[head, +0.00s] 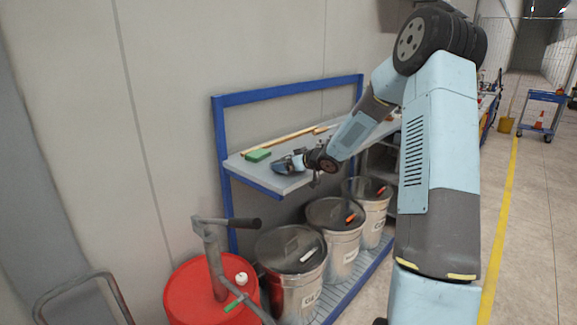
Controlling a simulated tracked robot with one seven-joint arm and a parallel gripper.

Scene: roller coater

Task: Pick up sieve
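My gripper (287,166) is at the end of my arm, low over the grey top of the blue-framed bench (250,173), near its front edge. It is small and dark in this view, and I cannot tell whether its fingers are open or shut. A small dark blue-grey shape shows at the arm's end. I cannot tell whether this is part of the gripper or the sieve, and I cannot make out the sieve clearly anywhere else.
A green block (257,155) and a long wooden stick (283,140) lie on the bench. Several lidded metal buckets (291,265) stand on its lower shelf. A red drum (195,295) with a pump handle (243,223) stands in front at left. Open floor is at right.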

